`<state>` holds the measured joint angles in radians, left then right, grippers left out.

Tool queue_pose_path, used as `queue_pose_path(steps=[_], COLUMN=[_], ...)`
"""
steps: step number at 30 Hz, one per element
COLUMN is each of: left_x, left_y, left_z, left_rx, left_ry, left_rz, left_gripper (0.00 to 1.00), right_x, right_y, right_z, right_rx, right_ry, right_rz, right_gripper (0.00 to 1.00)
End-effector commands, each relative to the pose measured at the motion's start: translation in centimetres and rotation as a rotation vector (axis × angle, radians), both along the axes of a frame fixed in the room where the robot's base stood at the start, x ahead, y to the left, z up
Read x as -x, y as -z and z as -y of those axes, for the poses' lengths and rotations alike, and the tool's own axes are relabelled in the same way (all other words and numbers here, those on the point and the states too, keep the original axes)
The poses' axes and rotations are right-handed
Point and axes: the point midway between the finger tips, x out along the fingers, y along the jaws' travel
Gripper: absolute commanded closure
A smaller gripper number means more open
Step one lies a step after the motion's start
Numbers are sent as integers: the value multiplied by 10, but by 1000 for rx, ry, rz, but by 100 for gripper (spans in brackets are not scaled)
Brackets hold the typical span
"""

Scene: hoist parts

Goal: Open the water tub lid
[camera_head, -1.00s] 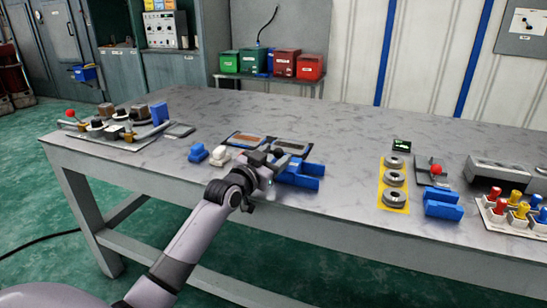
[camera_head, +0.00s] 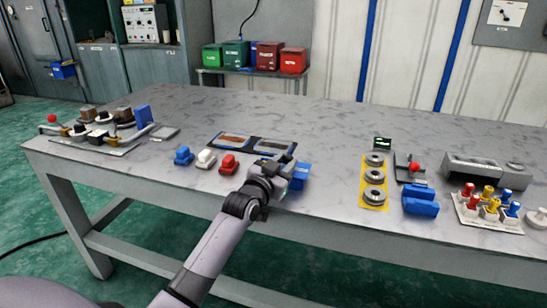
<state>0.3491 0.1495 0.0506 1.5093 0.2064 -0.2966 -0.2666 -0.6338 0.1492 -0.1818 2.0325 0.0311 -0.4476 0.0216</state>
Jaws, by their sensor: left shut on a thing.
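A blue tub-like part (camera_head: 299,176) lies near the front edge of the table, right of its middle row of small pieces. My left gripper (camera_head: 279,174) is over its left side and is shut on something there. The wrist hides the fingertips and much of the blue part, so I cannot tell which portion is held or whether a lid is raised. A second blue box-like part (camera_head: 420,202) stands farther right, apart from the gripper. My right gripper is not in view.
Blue (camera_head: 183,156), white (camera_head: 206,158) and red (camera_head: 228,163) pieces sit left of the gripper, with a two-part tray (camera_head: 252,145) behind. A yellow strip (camera_head: 374,182) with rings and a rack of coloured plugs (camera_head: 490,206) stand right. The table's back is mostly clear.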

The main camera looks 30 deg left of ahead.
Motion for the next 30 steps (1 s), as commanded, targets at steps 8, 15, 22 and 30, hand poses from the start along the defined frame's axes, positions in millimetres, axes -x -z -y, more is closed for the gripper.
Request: queue_pose_path(steps=[8, 15, 22, 30], left_x=[0, 0, 5, 36], left_y=[0, 0, 1, 1], left_z=[0, 0, 0, 1], left_rx=[-1, -1, -2, -2], left_ry=[0, 0, 0, 0], left_rz=[0, 0, -1, -2], left_gripper=[66, 44, 44, 44], right_x=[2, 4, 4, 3], right_y=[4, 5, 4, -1], right_z=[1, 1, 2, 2], right_rx=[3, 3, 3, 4], right_ry=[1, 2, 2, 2], right_rz=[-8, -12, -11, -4], right_gripper=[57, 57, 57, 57])
